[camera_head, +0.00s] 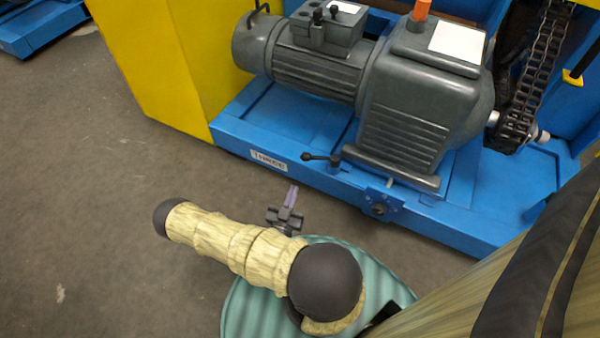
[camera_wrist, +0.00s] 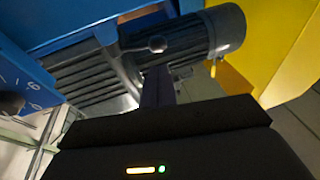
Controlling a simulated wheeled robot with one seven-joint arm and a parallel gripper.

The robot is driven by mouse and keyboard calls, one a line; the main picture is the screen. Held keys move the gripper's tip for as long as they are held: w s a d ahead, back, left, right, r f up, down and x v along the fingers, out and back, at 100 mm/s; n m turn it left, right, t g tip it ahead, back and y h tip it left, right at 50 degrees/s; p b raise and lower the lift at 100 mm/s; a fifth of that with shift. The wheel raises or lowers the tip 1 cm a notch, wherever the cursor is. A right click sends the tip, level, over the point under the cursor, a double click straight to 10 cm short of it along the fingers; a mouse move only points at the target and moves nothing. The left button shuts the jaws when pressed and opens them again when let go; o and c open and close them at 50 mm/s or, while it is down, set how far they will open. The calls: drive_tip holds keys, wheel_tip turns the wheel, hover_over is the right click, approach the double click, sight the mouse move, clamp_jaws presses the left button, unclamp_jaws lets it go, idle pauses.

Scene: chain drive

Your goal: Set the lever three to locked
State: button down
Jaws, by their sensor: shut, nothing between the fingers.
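The black lever (camera_head: 322,157) with a ball knob sits on the blue base frame, beside a plate marked "THREE" (camera_head: 269,160). Its arm points left in the head view, roughly along the frame's edge. In the wrist view its ball knob (camera_wrist: 157,44) shows just past my fingertips. My gripper (camera_head: 293,190) is shut and empty, in front of the frame and below the knob in the head view. The narrow fingers also show in the wrist view (camera_wrist: 158,84). I cannot tell whether they touch the knob. No locked mark is readable.
A grey motor and gearbox (camera_head: 405,120) stand on the blue frame behind the lever. A small blue dial plate (camera_head: 383,203) with white marks is on the frame's front, right of the lever. A yellow panel (camera_head: 165,70) rises at left. The floor (camera_head: 90,200) at left is clear.

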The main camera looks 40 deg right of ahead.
sight(321, 158)
drive_tip(key=b+x, duration=0.4)
drive_tip(key=x, duration=0.5)
drive_tip(key=shift+s, duration=0.25)
drive_tip(key=shift+w, duration=0.15)
